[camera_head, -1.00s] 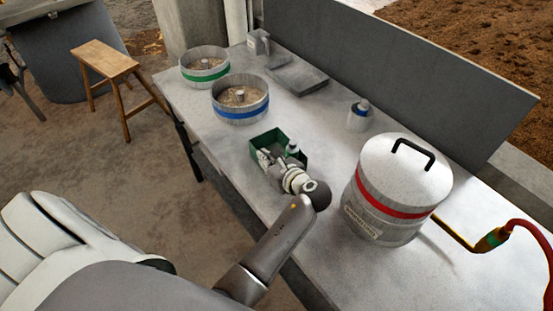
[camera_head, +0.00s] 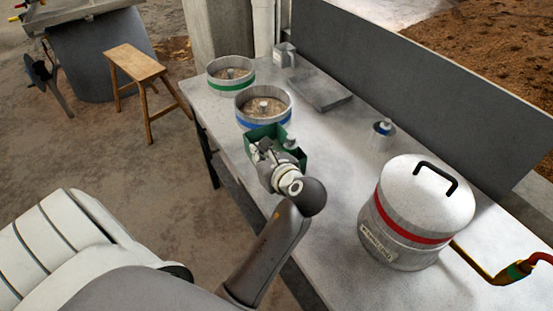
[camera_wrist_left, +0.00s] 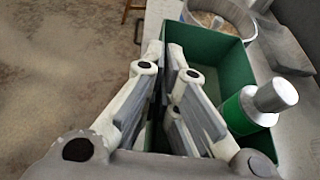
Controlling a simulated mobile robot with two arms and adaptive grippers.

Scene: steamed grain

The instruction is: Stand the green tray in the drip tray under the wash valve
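The green tray (camera_head: 301,157) is near the table's front edge in the head view, overlapping the blue-banded pan's lower edge. It also fills the middle of the left wrist view (camera_wrist_left: 232,68). A bottle with a green band (camera_wrist_left: 255,105) stands in it. My left gripper (camera_head: 262,150) is at the tray's near-left wall; in the wrist view its fingers (camera_wrist_left: 172,95) are on either side of this wall, closed on it. Any gap beneath the tray is hidden. A flat dark grey slab (camera_head: 322,92), possibly the drip tray, lies farther back. I cannot make out a wash valve. My right gripper is out of view.
Pans with green (camera_head: 231,77) and blue (camera_head: 264,118) bands stand at the table's far left end. A metal jug (camera_head: 285,57) is beside the slab. A small bottle (camera_head: 381,134) and a red-banded lidded pot (camera_head: 415,215) stand right. Open tabletop (camera_head: 330,150) lies between.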

